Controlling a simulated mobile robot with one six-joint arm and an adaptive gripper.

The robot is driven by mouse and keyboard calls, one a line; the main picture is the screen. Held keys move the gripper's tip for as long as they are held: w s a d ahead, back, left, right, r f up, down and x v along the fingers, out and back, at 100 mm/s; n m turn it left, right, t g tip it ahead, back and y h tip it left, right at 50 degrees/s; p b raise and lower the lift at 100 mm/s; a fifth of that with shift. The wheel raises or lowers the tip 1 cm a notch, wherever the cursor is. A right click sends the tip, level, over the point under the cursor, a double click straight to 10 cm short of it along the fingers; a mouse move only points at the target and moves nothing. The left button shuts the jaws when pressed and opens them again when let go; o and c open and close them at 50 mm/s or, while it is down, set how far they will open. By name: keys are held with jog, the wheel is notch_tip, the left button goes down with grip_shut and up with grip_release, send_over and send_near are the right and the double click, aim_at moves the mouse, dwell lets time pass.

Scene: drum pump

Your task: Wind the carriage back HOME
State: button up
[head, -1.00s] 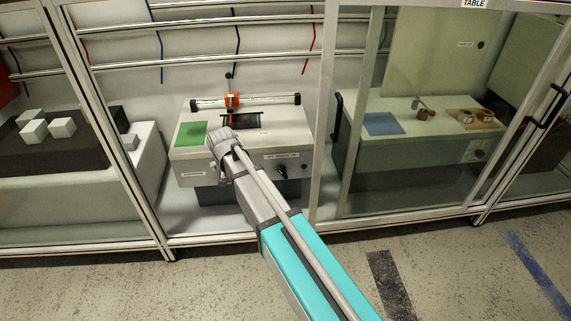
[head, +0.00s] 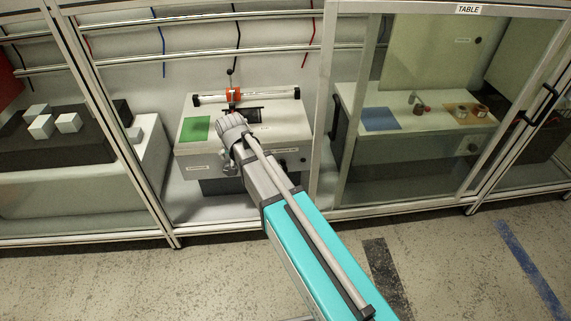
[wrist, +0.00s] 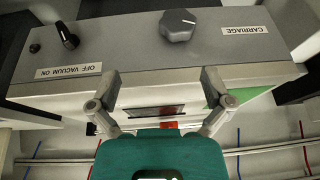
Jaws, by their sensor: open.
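The pump unit (head: 285,130) stands in the open bay, with a rail along its back. The knob's white mark points to the picture's right and slightly down. My gripper (wrist: 160,84) is open and empty, its fingers spread apart below the knob in that picture and not touching it. In the head view my gripper (head: 232,130) covers part of the panel.
A dark vacuum switch (wrist: 66,36) sits on the same panel, labelled OFF VACUUM ON. A green pad (head: 195,129) lies on the unit's top left. Frame posts (head: 322,110) stand on both sides of the bay. White blocks (head: 68,122) sit in the left bay.

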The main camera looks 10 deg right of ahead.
jog(key=s+d+r+g+p, duration=0.1)
jog(key=s+d+r+p, duration=0.1)
jog(key=s+d, duration=0.4)
jog(key=s+d+r+g+p, duration=0.1)
jog(key=s+d+r+p, duration=0.1)
jog(key=s+d, duration=0.4)
jog(key=shift+d+g+p, duration=0.4)
jog(key=shift+d, duration=0.95)
jog(key=w+a+f+t+y+b, duration=0.3)
jog(key=w+a+f+b, duration=0.2)
jog(key=w+a, duration=0.8)
jog(key=b, duration=0.3)
jog(key=shift+w+f+m+t+y, duration=0.15)
jog(key=shift+w+m+t+y, duration=0.15)
jog(key=shift+w+m+y, duration=0.1)
jog(key=shift+f, duration=0.15)
jog(key=b+x, duration=1.1)
jog(key=x, duration=0.2)
jog(key=shift+a+f+b, duration=0.15)
jog(key=shift+f+b, duration=0.15)
jog(key=shift+b, duration=0.1)
